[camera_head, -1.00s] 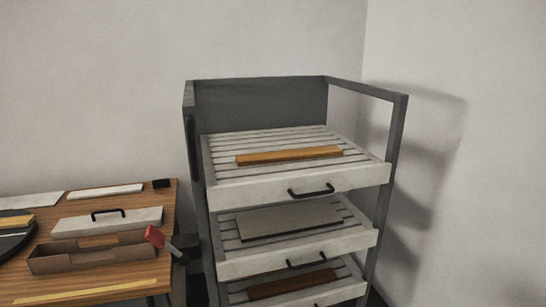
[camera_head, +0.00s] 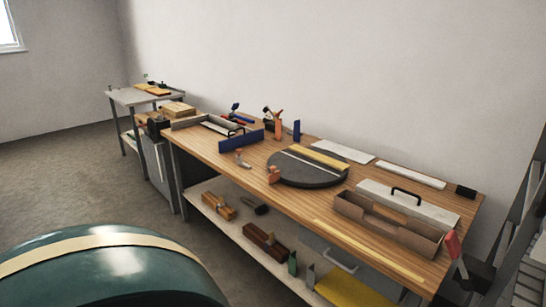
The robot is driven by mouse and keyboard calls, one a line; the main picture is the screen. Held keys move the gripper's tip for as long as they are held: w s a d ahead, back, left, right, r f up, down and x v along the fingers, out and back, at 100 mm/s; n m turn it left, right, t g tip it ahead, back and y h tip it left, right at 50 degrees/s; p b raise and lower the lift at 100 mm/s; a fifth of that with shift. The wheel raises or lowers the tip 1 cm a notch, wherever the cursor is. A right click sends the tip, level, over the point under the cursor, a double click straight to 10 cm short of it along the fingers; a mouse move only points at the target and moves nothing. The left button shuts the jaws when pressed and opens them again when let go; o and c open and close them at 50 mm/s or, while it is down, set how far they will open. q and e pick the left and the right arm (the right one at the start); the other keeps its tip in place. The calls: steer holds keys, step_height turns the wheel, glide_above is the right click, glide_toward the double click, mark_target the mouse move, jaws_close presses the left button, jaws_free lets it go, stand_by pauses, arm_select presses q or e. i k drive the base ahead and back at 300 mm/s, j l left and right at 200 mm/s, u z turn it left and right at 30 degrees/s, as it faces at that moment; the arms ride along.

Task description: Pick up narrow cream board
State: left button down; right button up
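A narrow cream-white board (camera_head: 411,174) lies flat near the back edge of the wooden workbench (camera_head: 262,188), on its right half. A wider pale board (camera_head: 343,150) lies to its left, also along the back. Neither of my grippers is in view, so nothing shows of what they hold.
In front of the narrow board are a lidded box with a black handle (camera_head: 409,203) and an open brown tray (camera_head: 388,223). A round dark turntable (camera_head: 307,168) holds a yellow board (camera_head: 318,157). The drawer rack (camera_head: 520,236) stands at the right edge. Floor is open at left.

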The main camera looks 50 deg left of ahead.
mark_target(340, 166)
steer(key=u, duration=1.35)
steer(key=z, duration=0.6)
steer(key=i+j+z, duration=0.1)
steer(key=j+z, duration=0.15)
steer(key=z, duration=0.15)
steer(key=j+z, duration=0.2)
steer(key=z, duration=0.2)
steer(key=j+z, duration=0.65)
steer(key=j, duration=0.2)
steer(key=k+j+z, duration=0.15)
steer(key=j+z, duration=0.15)
steer(key=j, duration=0.15)
steer(key=k+j, duration=0.1)
steer(key=j, duration=0.25)
steer(key=k+j+z, duration=0.1)
steer(key=j, duration=0.25)
steer(key=k+j, duration=0.15)
steer(key=j, duration=0.15)
steer(key=i+z, duration=0.05)
